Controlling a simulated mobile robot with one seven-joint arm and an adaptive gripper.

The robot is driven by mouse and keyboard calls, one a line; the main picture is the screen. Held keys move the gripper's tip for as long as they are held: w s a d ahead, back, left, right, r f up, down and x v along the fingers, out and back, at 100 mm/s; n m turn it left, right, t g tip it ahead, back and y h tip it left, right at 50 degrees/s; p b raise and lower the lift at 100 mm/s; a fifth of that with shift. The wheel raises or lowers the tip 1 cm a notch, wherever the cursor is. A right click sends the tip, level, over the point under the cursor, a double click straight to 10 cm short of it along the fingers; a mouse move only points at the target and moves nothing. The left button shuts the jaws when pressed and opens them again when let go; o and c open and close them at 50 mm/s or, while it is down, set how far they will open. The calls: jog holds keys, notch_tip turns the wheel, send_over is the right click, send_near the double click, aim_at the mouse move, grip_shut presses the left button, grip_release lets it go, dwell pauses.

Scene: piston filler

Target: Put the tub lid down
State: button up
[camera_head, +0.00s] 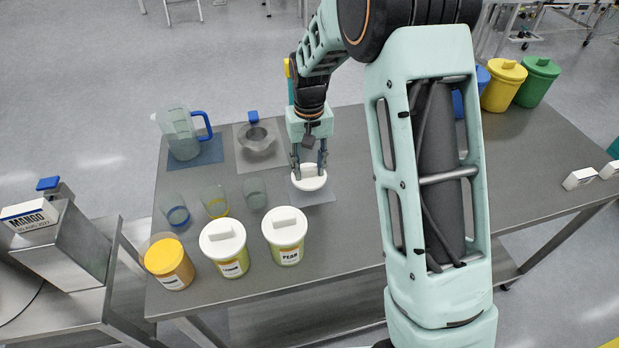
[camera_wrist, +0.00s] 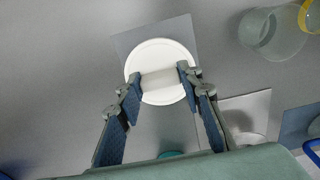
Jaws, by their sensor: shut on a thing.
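The white round tub lid (camera_head: 309,180) with a raised bar handle is at a grey mat (camera_head: 318,196) on the table. My gripper (camera_head: 309,172) points down over it and is shut on its handle. In the wrist view the lid (camera_wrist: 160,91) is between the fingertips of my gripper (camera_wrist: 161,84), over the grey mat (camera_wrist: 182,28). I cannot tell whether the lid touches the mat or is slightly above it. An open tub (camera_head: 169,262) with yellow contents stands at the front left without a lid.
Two white-lidded tubs, one (camera_head: 225,248) beside the pear tub (camera_head: 286,236), stand in front. Behind them are small cups (camera_head: 215,203). A jug (camera_head: 181,135) and a clear bowl (camera_head: 256,140) stand on mats at the back left. The table (camera_head: 340,255) is clear in front of my gripper.

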aim_at(309, 175)
jog(key=shift+f, duration=2.15)
jog(key=o, duration=1.2)
notch_tip(309, 175, up, 12)
jog(key=shift+r, duration=0.2)
jog(key=shift+w, duration=0.1)
